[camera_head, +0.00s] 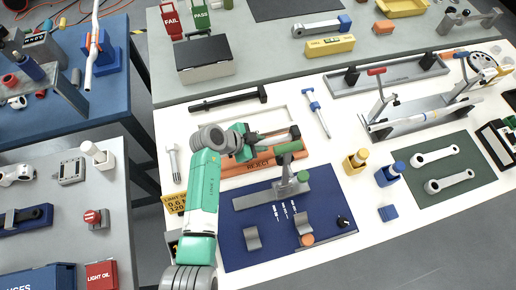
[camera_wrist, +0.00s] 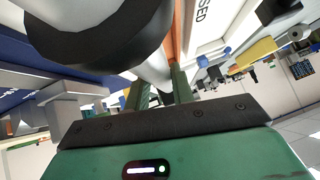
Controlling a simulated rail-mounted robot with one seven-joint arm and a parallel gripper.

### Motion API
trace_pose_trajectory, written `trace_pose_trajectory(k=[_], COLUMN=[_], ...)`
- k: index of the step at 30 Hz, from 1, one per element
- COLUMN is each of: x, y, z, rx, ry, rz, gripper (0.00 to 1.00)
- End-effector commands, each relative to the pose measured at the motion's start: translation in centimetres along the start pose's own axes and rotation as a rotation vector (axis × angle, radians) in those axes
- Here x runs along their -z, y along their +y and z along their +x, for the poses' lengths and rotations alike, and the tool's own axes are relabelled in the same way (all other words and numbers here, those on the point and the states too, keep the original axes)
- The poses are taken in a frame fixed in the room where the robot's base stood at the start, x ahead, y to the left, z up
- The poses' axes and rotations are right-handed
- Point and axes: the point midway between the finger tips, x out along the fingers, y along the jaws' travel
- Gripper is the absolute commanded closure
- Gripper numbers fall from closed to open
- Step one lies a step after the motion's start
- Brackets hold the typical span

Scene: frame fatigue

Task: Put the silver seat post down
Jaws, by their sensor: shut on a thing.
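My gripper (camera_head: 256,137) is low over the white table, beside the long orange REJECT tray (camera_head: 262,164). Its two green fingers (camera_wrist: 160,92) show in the wrist view, shut on a pale metal tube that seems to be the silver seat post (camera_wrist: 153,70). A large pale cylinder with a dark band fills the top left there; I cannot tell whether it belongs to the post. In the head view my arm and gripper hide most of the held part. Whether it touches a surface is unclear.
A blue mat (camera_head: 240,240) with a grey clamp stand (camera_head: 284,187) lies just in front. A black bar (camera_head: 228,98) lies behind, a blue-handled tool (camera_head: 317,112) to the right.

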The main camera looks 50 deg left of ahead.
Motion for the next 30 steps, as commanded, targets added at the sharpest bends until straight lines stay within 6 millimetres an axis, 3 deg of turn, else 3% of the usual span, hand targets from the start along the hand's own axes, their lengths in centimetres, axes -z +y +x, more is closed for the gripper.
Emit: trace_pose_trajectory(k=[3,10,20,21,30], x=[-0.2,-2.8,-3.0,-3.0,-2.9], y=[0.0,0.7,0.8,0.8,0.8], z=[0.2,2.8,3.1,3.0,2.8], rx=[0.001,0.001,0.001,0.001,0.001], ry=[0.001,0.001,0.000,0.000,0.000], rz=[0.000,-0.001,0.001,0.000,0.000], gripper=[1.00,1.00,1.00,0.68,0.67])
